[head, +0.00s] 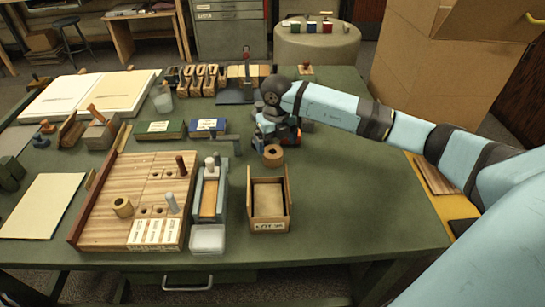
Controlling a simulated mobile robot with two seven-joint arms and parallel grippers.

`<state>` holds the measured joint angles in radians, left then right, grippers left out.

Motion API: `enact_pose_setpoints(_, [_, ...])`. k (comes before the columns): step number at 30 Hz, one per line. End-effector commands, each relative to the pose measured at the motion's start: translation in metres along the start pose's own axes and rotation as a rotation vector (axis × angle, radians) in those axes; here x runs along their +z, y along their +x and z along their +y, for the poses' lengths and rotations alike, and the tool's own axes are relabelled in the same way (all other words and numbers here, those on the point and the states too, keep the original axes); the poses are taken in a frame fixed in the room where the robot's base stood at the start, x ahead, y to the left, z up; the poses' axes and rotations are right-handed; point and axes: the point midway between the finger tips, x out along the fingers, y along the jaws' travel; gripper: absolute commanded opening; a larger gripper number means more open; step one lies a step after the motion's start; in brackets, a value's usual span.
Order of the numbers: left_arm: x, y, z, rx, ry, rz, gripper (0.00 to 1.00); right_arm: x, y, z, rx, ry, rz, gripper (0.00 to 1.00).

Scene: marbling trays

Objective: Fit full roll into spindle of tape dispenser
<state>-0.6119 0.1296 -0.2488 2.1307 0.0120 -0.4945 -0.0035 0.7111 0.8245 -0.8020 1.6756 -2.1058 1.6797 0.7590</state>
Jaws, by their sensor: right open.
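My right gripper (278,142) points down over the middle of the green table; its fingers are hard to make out against dark, blue and orange parts there. A brown ring-shaped roll (273,155) with a dark hole shows just in front of it; I cannot tell whether they touch. My left gripper is out of view.
An open wooden box (287,213) with a label and a clear tub (207,239) stand near the front edge. The peg board (100,215) fills the left front. Green and blue boxes (160,130) lie behind. The table's right side (365,200) is clear.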

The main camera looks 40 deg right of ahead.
Motion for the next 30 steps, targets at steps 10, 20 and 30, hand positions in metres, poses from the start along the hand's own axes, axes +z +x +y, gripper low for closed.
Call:
enact_pose_setpoints(10, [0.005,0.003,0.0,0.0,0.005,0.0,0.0,0.004,0.043,0.008,0.001,0.0,0.003,0.93])
enact_pose_setpoints(20, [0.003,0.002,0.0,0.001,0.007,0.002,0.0,0.005,0.051,0.008,0.001,-0.001,0.0,0.86])
enact_pose_setpoints(30, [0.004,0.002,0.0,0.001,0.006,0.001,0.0,0.005,0.051,0.008,0.002,-0.001,0.0,0.38])
